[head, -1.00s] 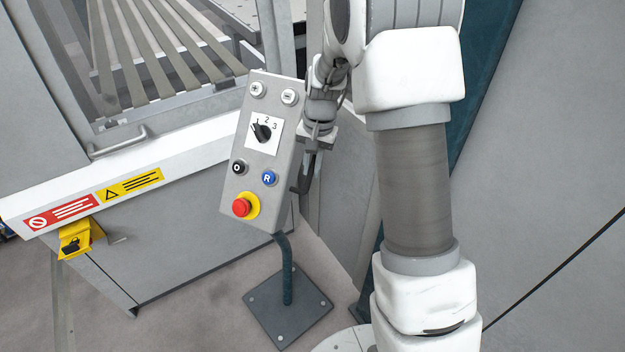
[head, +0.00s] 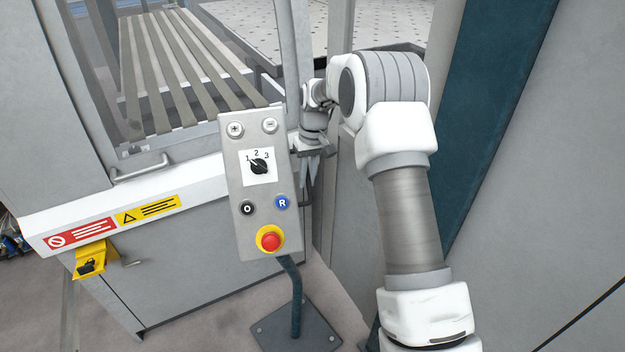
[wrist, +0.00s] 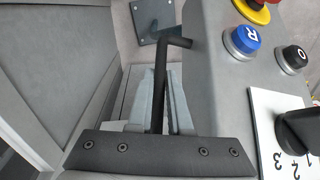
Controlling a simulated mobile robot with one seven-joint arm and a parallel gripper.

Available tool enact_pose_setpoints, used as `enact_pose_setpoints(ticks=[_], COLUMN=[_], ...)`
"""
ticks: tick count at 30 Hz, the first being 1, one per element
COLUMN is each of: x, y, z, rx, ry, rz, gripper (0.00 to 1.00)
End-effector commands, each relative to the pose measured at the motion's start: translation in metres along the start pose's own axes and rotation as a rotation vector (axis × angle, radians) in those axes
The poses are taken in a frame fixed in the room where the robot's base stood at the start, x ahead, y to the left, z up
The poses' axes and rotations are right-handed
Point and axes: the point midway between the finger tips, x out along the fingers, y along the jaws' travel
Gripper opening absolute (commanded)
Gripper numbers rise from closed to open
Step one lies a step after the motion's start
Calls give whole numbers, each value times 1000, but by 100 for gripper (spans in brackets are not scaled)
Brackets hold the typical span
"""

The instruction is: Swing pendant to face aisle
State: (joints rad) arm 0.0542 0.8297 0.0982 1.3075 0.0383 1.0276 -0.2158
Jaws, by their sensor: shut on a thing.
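The pendant (head: 262,215) is a grey control box on a bent dark post (head: 296,300). Its front, with a rotary selector (head: 259,166), black O and blue R buttons and a red stop button (head: 270,240), faces the head camera almost squarely. A black bent handle (wrist: 160,75) sticks out from its side; in the head view a bit of it shows at the pendant's right edge. My gripper (head: 312,178) is at that right edge, partly hidden by the pendant. In the wrist view its grey fingers (wrist: 160,97) are closed around the handle's straight part.
The machine's grey cabinet with a white ledge (head: 130,205) and warning labels stands left of and behind the pendant. A yellow bracket (head: 90,262) juts from it. The post's square base plate (head: 265,335) is on the floor. A teal upright (head: 490,110) stands behind my arm.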

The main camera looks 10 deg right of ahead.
Motion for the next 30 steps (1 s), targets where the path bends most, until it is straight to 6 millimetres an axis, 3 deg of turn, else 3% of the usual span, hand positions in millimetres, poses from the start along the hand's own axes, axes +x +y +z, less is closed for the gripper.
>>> enact_pose_setpoints(ticks=[17,18,22,30], x=[-1,-1,-1,0], y=[-2,-3,-2,-2], z=[-6,-6,-5,-4], rx=[-33,-33,-32,-30], ry=[2,2,1,-2], rz=[1,1,1,0], gripper=[0,23,46,47])
